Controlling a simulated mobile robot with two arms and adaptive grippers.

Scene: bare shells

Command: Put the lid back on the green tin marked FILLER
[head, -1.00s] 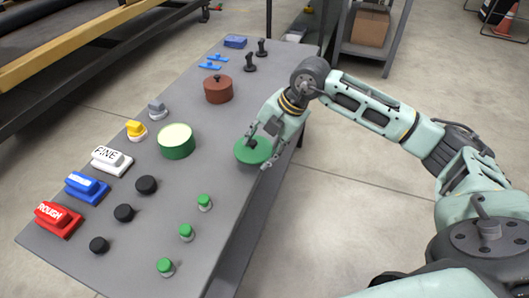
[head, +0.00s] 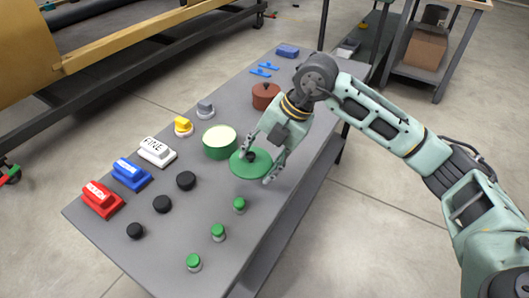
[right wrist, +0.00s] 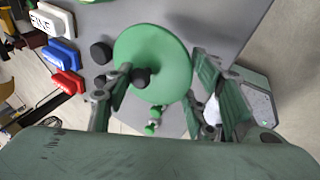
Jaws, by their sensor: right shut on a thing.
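The green tin (head: 220,145) stands upright on the grey bench, its pale top uncovered; no FILLER marking is readable. The round green lid (head: 240,170) with a dark knob is just right of and nearer than the tin, its edge close to the tin's side in the head view. It also shows in the right wrist view (right wrist: 165,50). My right gripper (head: 257,166) is shut on the lid by its knob and appears to hold it above the bench; the height is hard to tell. My left gripper is not in view.
Black knobs (head: 186,181) and green-capped jars (head: 218,232) stand on the near bench. Red (head: 102,199), blue (head: 132,174) and white FINE (head: 157,152) blocks line the left edge. A brown tin (head: 266,96) stands behind. A yellow-topped item (head: 183,126) is beyond the tin.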

